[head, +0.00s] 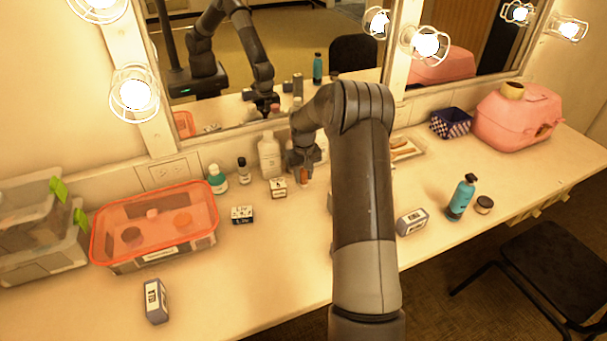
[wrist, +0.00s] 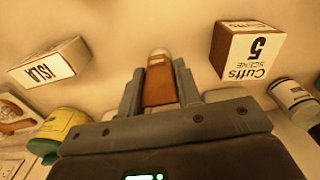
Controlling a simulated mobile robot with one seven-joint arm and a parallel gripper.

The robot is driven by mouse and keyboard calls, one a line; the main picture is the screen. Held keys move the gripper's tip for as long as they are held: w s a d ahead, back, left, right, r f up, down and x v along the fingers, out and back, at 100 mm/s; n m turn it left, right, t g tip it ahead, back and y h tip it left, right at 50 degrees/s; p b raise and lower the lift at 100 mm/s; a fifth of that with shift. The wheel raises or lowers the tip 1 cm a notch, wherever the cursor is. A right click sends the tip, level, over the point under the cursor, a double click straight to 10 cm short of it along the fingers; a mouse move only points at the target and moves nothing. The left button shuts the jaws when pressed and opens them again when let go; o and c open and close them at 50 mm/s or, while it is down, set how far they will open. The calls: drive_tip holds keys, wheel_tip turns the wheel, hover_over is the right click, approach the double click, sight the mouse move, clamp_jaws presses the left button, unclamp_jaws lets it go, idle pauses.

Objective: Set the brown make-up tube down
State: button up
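The brown make-up tube (wrist: 159,85) is between the two fingers of my gripper (wrist: 160,88) in the wrist view, its pale end pointing away from the palm. The fingers lie close along both its sides, so my gripper looks shut on it. In the head view my gripper (head: 304,168) points down at the back of the counter. A small orange-brown part of the tube (head: 304,179) shows below the fingers, close to the counter top. I cannot tell whether it touches the counter.
A small "Cuffs" box (wrist: 246,50) and an "ISLA" box (wrist: 50,65) flank my gripper. A white bottle (head: 268,155) stands behind. An orange-rimmed tub (head: 155,253) is at left, a blue pump bottle (head: 461,198) at right. The front middle counter (head: 265,275) is clear.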

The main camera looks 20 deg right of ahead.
drive_tip(key=o, duration=0.4)
drive_tip(key=shift+o, duration=0.2)
wheel_tip(320, 180, up, 12)
drive_tip(key=shift+a+r, duration=0.1)
drive_tip(key=shift+r, duration=0.25)
drive_tip(key=s+a+r+t+h, duration=0.1)
drive_tip(key=s+a+r, duration=0.5)
drive_tip(key=s+r, duration=0.3)
drive_tip(key=s+a+r+t, duration=0.2)
drive_tip(key=s+a+r, duration=0.4)
drive_tip(key=s+r, duration=0.2)
drive_tip(key=s+a+t, duration=0.1)
drive_tip(key=s+a, duration=0.1)
drive_tip(key=s, duration=0.9)
drive_tip(key=s+a+t+y, duration=0.1)
drive_tip(key=s+a, duration=0.2)
drive_tip(key=s, duration=0.9)
drive_tip(key=shift+a+f+t, duration=0.25)
drive_tip(key=shift+f+t, duration=0.05)
drive_tip(key=shift+f, duration=0.1)
